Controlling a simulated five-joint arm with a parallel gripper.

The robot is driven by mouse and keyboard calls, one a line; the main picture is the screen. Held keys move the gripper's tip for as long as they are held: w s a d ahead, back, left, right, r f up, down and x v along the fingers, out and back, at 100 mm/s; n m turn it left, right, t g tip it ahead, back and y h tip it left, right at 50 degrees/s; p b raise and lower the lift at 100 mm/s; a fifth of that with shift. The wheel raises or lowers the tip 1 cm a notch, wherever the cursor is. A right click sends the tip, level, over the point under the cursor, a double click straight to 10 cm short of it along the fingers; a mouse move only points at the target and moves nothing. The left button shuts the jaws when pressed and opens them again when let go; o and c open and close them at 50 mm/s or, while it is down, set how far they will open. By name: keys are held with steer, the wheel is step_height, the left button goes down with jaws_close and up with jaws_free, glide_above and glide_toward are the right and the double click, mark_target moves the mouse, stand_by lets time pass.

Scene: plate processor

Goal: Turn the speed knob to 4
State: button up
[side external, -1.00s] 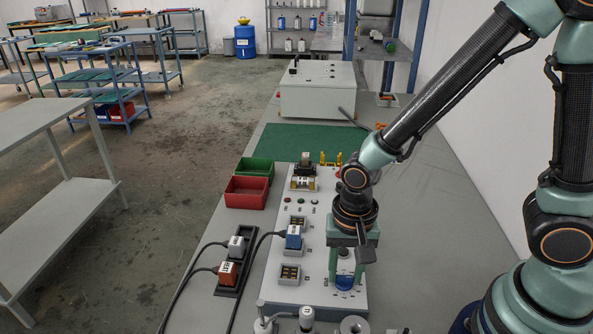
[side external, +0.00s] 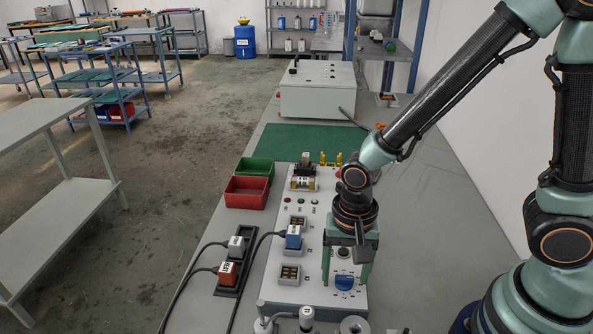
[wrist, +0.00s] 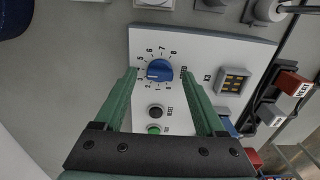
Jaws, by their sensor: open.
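The speed knob (wrist: 160,70) is a blue round dial on the white panel (wrist: 195,50), ringed by printed numbers. A pale mark on it points to the left side of the scale, around 3 to 4; the exact number is too small to tell. In the side view the knob (side external: 345,283) sits near the panel's front end. My gripper (wrist: 158,74) is open, its green fingers spread to either side of the knob with visible gaps. In the side view my gripper (side external: 346,279) stands over the knob with the fingers apart.
A dark button (wrist: 156,112) and a green button (wrist: 154,129) lie between my fingers in the wrist view. A socket (wrist: 233,81) is beside the knob. Blue (side external: 293,237) and orange (side external: 227,272) plugs with cables stand to the left. Red and green bins (side external: 246,191) are farther back.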

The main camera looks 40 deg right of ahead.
mark_target(345, 276)
steer(key=shift+r, duration=0.1)
step_height(345, 276, up, 12)
stand_by(0.5)
steer(key=w+d+r+n+t, duration=0.1)
steer(key=d+r+n+t, duration=0.1)
steer(key=d, duration=0.4)
steer(key=w+d+r+n+t, duration=0.1)
steer(key=d+r+n+t, duration=0.2)
steer(key=d+r+n, duration=0.2)
steer(key=shift+d+r+n+t, duration=0.25)
steer(key=shift+d+n+t, duration=0.1)
steer(key=shift+n, duration=0.65)
